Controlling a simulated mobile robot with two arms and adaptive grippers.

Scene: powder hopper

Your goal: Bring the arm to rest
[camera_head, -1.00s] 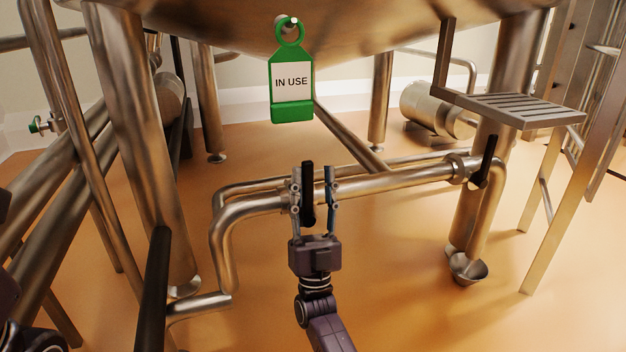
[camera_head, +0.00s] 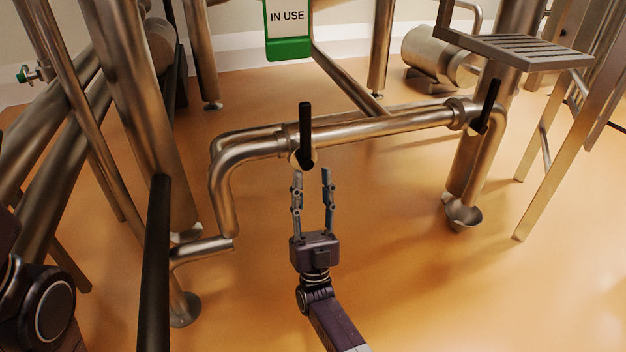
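My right gripper (camera_head: 312,176) is open and empty, fingers pointing away from me. It is just in front of and below a black valve handle (camera_head: 306,130) on the horizontal steel pipe (camera_head: 380,128), with a visible gap to the handle's lower end. The handle stands upright, across the line of the pipe. My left arm (camera_head: 38,305) shows only as a dark joint at the lower left edge. The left gripper is not in view.
A second black handle (camera_head: 490,106) is on the pipe's right end. A green IN USE tag (camera_head: 288,47) hangs at the top. A steel step (camera_head: 515,50) is upper right. A steel leg (camera_head: 130,110) and black bar (camera_head: 154,265) stand left. The orange floor (camera_head: 430,290) is clear at lower right.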

